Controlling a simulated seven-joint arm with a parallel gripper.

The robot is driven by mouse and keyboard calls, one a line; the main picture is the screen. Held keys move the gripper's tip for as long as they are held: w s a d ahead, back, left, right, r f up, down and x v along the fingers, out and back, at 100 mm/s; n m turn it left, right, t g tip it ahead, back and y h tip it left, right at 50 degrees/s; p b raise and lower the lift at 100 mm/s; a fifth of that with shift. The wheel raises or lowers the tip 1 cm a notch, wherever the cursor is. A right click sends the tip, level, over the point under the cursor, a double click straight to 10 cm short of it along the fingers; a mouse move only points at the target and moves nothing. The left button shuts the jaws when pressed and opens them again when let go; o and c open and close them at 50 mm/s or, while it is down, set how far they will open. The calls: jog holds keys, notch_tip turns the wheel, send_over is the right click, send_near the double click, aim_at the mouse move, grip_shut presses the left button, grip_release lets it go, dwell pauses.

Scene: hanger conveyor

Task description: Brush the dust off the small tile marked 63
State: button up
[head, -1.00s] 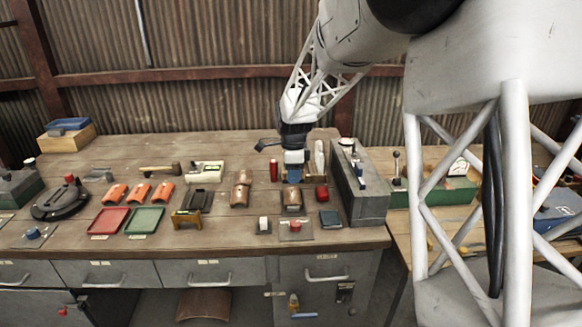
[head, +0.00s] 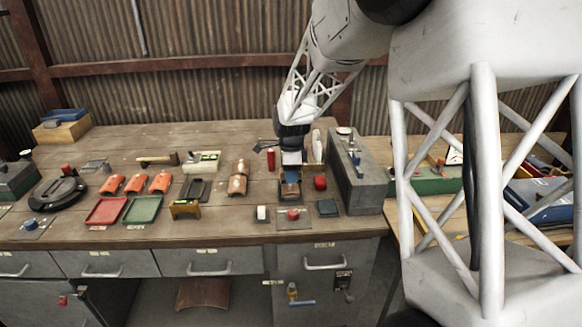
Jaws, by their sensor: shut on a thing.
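My gripper (head: 291,166) points down above the right part of the bench. The brush's lower end is over or against a small brown curved tile (head: 290,190) on a dark base; contact cannot be told. Other small brown tiles (head: 237,186) lie to the left, and several orange curved tiles (head: 135,183) lie farther left. No number on any tile is readable, so which one is marked 63 cannot be told. Dust cannot be made out.
A red cylinder (head: 271,160) stands just left of my gripper. A red round thing (head: 320,183) and a tall grey block (head: 354,180) are close on the right. A white block (head: 262,213) and a red-knobbed plate (head: 293,214) lie in front. Red (head: 106,210) and green (head: 142,209) trays are left.

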aim_at(291, 188)
jog(key=shift+f, duration=1.6)
jog(key=shift+w+f, duration=0.5)
jog(key=shift+w, duration=0.1)
jog(key=shift+c, duration=0.3)
jog(key=shift+w+f, duration=0.1)
jog(key=shift+w, duration=2.75)
jog(key=shift+s+r, duration=0.15)
jog(key=shift+r, duration=0.05)
jog(key=shift+s+f, duration=0.2)
jog(key=shift+s, duration=3.15)
jog(key=shift+r, duration=4.15)
